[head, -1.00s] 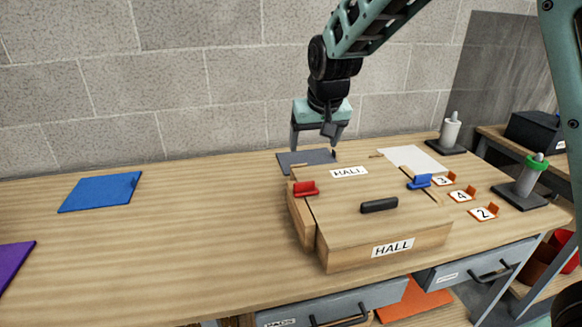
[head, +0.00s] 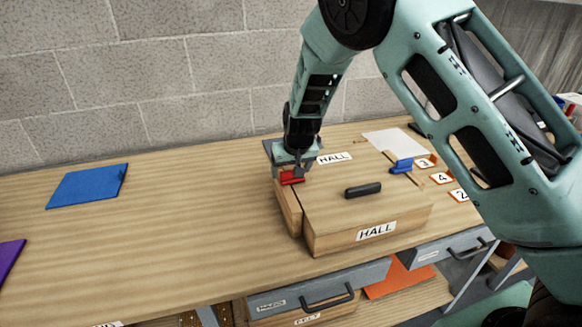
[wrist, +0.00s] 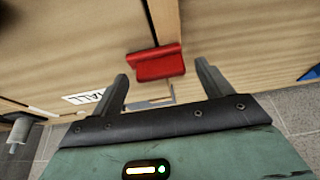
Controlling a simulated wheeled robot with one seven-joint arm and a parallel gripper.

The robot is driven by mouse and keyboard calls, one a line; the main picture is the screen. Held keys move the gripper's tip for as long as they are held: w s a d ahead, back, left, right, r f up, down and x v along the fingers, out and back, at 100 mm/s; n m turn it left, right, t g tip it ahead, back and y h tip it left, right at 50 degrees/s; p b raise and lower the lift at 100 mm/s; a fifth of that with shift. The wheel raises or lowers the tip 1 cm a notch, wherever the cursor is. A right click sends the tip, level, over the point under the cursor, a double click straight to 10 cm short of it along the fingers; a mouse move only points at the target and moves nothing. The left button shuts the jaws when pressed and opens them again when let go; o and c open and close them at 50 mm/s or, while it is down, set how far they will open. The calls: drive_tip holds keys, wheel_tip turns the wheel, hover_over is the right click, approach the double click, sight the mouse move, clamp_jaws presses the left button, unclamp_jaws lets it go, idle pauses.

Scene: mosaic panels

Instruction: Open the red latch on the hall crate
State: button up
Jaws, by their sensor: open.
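The hall crate (head: 330,240) is a wooden box on the bench with HALL labels on its lid and front. Its red latch (head: 291,178) sits at the left edge of the lid, across the seam. In the wrist view the red latch (wrist: 155,63) lies just beyond the fingertips, between their lines. My gripper (head: 292,172) is at the latch, pointing down. In the wrist view my gripper (wrist: 160,75) is open, with nothing between its fingers. A blue latch (head: 401,166) is on the lid's right side. I cannot tell whether either finger touches the red latch.
A black handle (head: 363,190) stands up from the lid. Number tags (head: 441,178) and a white sheet (head: 394,142) lie right of and behind the crate. A blue mat (head: 88,186) lies at left. The bench between mat and crate is clear.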

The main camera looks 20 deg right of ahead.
drive_tip(key=shift+w+f, duration=0.2)
drive_tip(key=shift+f, duration=0.2)
drive_tip(key=shift+c, duration=0.4)
drive_tip(key=c, duration=0.9)
